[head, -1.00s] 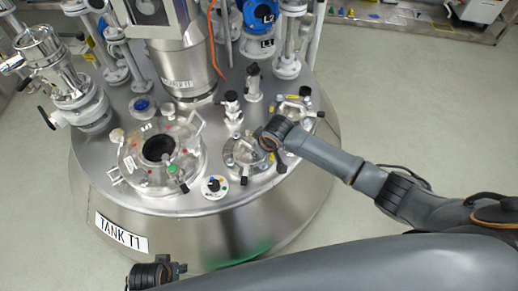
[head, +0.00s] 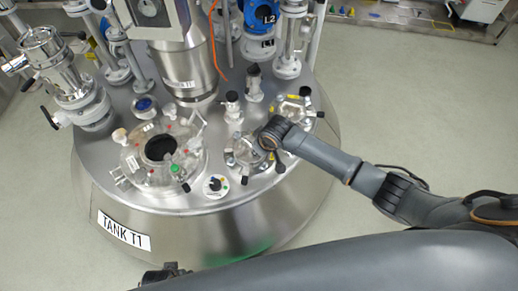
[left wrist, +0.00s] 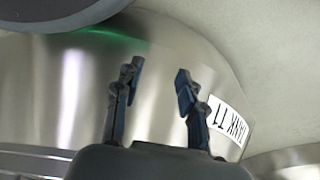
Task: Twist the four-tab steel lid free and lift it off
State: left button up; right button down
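A small round steel lid (head: 243,151) with tabs and clamp-like fittings sits on the tank top (head: 225,202), right of the large round port. My right gripper (head: 270,136) is over the lid's right edge. Its fingers are hidden behind its wrist, so I cannot tell whether they touch the lid or are open or shut. My left gripper (head: 165,273) is at the bottom edge of the head view, mostly hidden by my arm. In the left wrist view, the left gripper (left wrist: 158,72) has its fingers apart with nothing between them, facing the tank's side.
A glass-topped round port (head: 160,152) stands left of the lid. A similar clamped port (head: 294,108) is behind it on the right. Black-capped valves (head: 232,103) and a small dial (head: 215,186) stand close around. Open floor (head: 400,105) lies right of the tank.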

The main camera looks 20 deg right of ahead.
notch_tip(320, 180, up, 3)
jog(key=p, duration=0.3)
jog(key=shift+r, duration=0.15)
jog(key=shift+r+p, duration=0.55)
jog(key=shift+p, duration=0.3)
notch_tip(320, 180, up, 2)
jog(key=shift+p, duration=1.15)
pick_arm(q)
jog(key=s+a+f, duration=0.1)
jog(key=s+f, duration=0.3)
jog(key=s, duration=0.4)
jog(key=s+a+f+g, duration=0.1)
jog(key=s+f, duration=0.3)
jog(key=s, duration=0.4)
jog(key=shift+s+a, duration=0.4)
jog(key=shift+a, duration=0.15)
pick_arm(e)
jog(key=shift+r, duration=0.15)
jog(key=shift+w, duration=0.1)
